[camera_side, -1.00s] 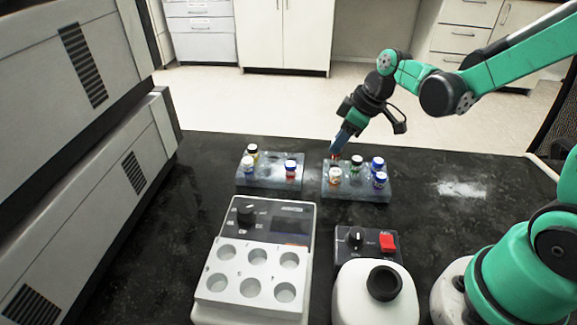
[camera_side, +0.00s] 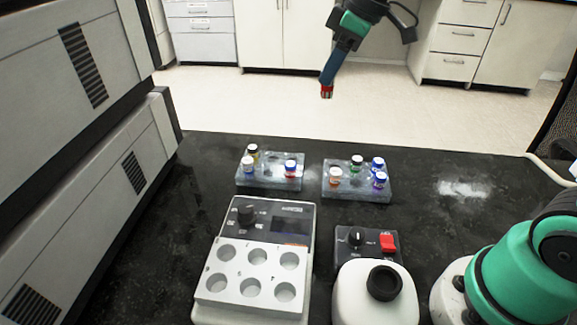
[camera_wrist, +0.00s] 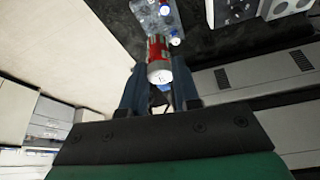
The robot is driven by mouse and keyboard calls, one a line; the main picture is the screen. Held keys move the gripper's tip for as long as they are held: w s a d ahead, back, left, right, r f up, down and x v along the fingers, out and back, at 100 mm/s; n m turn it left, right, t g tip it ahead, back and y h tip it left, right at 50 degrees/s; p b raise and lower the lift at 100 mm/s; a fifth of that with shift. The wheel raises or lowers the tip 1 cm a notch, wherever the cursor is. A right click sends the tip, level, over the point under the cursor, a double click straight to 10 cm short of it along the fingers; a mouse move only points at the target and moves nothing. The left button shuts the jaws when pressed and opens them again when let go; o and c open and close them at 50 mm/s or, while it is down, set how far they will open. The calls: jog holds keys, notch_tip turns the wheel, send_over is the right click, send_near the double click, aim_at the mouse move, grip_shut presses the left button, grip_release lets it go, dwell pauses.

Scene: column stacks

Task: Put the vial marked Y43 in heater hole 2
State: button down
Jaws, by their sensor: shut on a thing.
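My gripper (camera_side: 327,84) is shut on a red vial (camera_side: 326,92) and holds it high above the bench's far edge. In the wrist view the vial (camera_wrist: 159,62) sits between my two fingers (camera_wrist: 157,90), with a white cap facing the camera; any mark on it is too small to read. The heater block (camera_side: 253,272) is at the front centre, with two rows of empty round holes. Its hole numbers are too small to read for sure.
A left rack (camera_side: 268,182) and a right rack (camera_side: 357,192) hold several capped vials. A white device with a black round top (camera_side: 384,283) stands right of the heater. Large grey instruments (camera_side: 75,110) line the left. Bench between racks and heater is clear.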

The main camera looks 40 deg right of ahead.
jog(key=s+a+f+n+y, duration=0.1)
jog(key=s+a+f+n, duration=0.1)
jog(key=a, duration=0.4)
jog(key=s+a+f+n, duration=0.1)
jog(key=a+f, duration=0.1)
jog(key=a, duration=0.4)
jog(key=n+g, duration=0.1)
jog(key=n, duration=0.1)
send_over(248, 262)
jog(key=d, duration=0.2)
notch_tip(248, 262, down, 4)
jog(key=shift+s+a+f+y, duration=0.1)
jog(key=shift+s+f+y, duration=0.1)
jog(key=shift+f, duration=0.65)
jog(key=shift+s+a+f+y, duration=0.1)
jog(key=shift+s+f, duration=0.1)
jog(key=shift+f, duration=0.65)
jog(key=shift+f, duration=0.85)
jog(key=shift+f, duration=0.3)
jog(key=shift+c, duration=1.2)
grip_release()
